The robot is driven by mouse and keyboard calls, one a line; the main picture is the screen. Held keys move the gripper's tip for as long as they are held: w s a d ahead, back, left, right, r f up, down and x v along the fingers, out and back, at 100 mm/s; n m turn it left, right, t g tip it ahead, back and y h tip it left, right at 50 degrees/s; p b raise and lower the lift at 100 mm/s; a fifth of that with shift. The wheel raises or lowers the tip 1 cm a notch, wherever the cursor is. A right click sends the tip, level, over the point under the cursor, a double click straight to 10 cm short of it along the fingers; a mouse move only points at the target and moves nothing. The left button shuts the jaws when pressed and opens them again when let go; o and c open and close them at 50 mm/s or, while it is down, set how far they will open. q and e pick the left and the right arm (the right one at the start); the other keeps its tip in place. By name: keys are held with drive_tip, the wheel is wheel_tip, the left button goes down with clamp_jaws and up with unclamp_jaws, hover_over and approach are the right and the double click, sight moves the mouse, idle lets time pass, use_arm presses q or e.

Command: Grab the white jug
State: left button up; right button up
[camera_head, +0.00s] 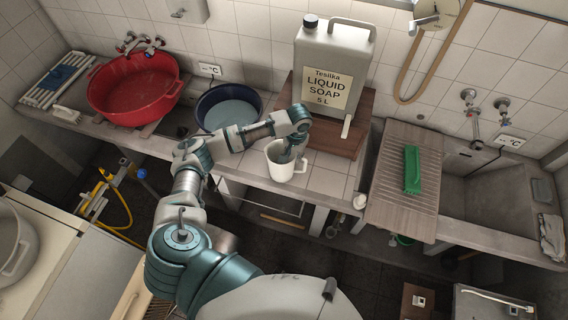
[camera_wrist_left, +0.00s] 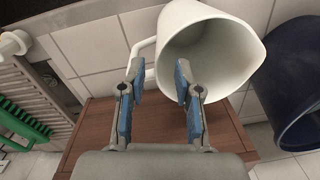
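The white jug (camera_head: 280,172) stands upright on the tiled counter, with its handle at the right side in the head view. In the left wrist view the jug (camera_wrist_left: 222,50) shows its wide open mouth, and its handle (camera_wrist_left: 141,48) is at the left. My left gripper (camera_head: 292,154) is at the jug's mouth and hides part of the rim. In the left wrist view its fingers (camera_wrist_left: 160,76) are apart; one overlaps the handle and the other overlaps the mouth. I cannot tell whether they touch the jug. My right gripper is not in view.
A liquid soap canister (camera_head: 331,65) stands on a wooden stand (camera_head: 350,138) behind the jug. A green brush (camera_head: 412,170) lies on the ribbed board (camera_head: 395,205) at right.

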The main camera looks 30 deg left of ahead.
use_arm(q)
hover_over(293, 170)
wheel_tip(293, 170, down, 8)
drive_tip(key=shift+s+r, duration=0.1)
clamp_jaws()
